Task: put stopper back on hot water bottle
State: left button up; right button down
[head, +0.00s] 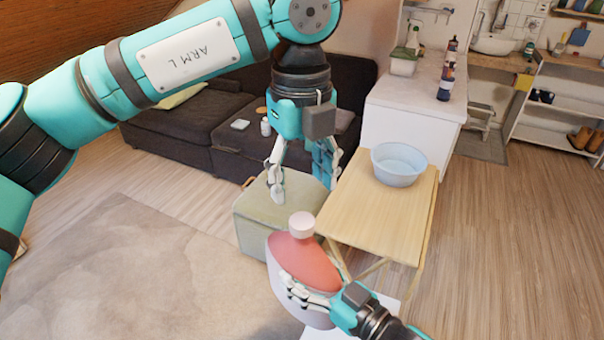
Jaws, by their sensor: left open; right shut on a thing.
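A hot water bottle (305,262) with a red upper face and a pale lower body is at the lower centre, leaning a little. A pale pinkish cylinder (301,226) stands at its top; I cannot tell whether it is the stopper or the bare neck. My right gripper (306,296) is shut on the lower part of the bottle, its fingers across the front. My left gripper (300,178) points down above and behind the bottle's top, open, with its fingers apart. I see nothing held in it. No separate stopper can be made out.
A green ottoman (254,222) stands behind the bottle. A wooden table (378,218) with a pale blue basin (399,164) is to the right. A dark sofa (180,128) and a white counter (410,105) are behind.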

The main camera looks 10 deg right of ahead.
aim_at(302, 220)
pick_arm(q)
jog(key=shift+n, duration=1.1)
jog(key=shift+f, duration=4)
